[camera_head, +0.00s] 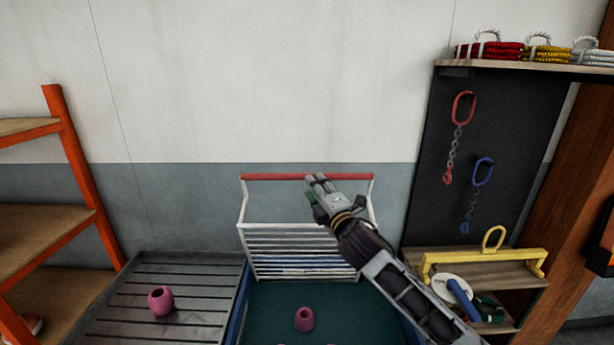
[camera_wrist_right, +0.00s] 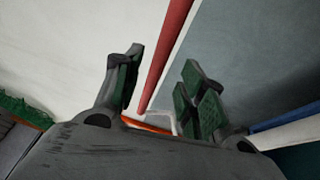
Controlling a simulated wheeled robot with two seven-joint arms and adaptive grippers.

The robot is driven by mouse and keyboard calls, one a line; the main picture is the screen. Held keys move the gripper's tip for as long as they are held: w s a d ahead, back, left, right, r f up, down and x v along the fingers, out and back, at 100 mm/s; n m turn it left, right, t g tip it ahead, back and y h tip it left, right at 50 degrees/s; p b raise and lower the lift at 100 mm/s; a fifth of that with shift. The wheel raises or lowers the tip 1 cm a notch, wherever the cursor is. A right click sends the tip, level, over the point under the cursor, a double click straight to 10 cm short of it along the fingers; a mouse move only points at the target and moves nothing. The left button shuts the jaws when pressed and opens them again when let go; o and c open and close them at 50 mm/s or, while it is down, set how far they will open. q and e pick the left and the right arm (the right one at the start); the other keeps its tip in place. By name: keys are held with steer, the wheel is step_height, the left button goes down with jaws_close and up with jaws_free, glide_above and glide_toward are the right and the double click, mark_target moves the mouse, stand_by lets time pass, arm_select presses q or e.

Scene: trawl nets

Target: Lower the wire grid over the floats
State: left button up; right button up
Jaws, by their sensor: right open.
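The white wire grid (camera_head: 290,245) stands raised at the back of a teal-floored bin (camera_head: 265,300) in the head view. Its red handle bar (camera_head: 270,177) runs across the top. A pink float (camera_head: 304,319) lies on the bin floor, with others partly cut off at the bottom edge. My right gripper (camera_head: 314,190) is at the middle of the red bar. In the right wrist view the open fingers (camera_wrist_right: 166,80) stand on either side of the red bar (camera_wrist_right: 168,55), with gaps showing. My left gripper is not in view.
A slatted grey tray (camera_head: 190,290) with one pink float (camera_head: 160,301) is left of the bin. An orange-framed shelf (camera_head: 70,150) stands at far left. At right are a dark panel with hanging chains (camera_head: 460,135) and a yellow lifting beam (camera_head: 480,258).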

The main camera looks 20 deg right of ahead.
steer(key=shift+w+a+r+p, duration=0.15)
steer(key=shift+w+p, duration=0.05)
steer(key=shift+w, duration=0.9)
steer(key=shift+w+a+r+p, duration=0.1)
steer(key=shift+w+p, duration=0.15)
steer(key=shift+w, duration=0.9)
steer(key=shift+w+a+r+p, duration=0.15)
steer(key=shift+w+p, duration=0.05)
steer(key=shift+w, duration=0.9)
jaws_close()
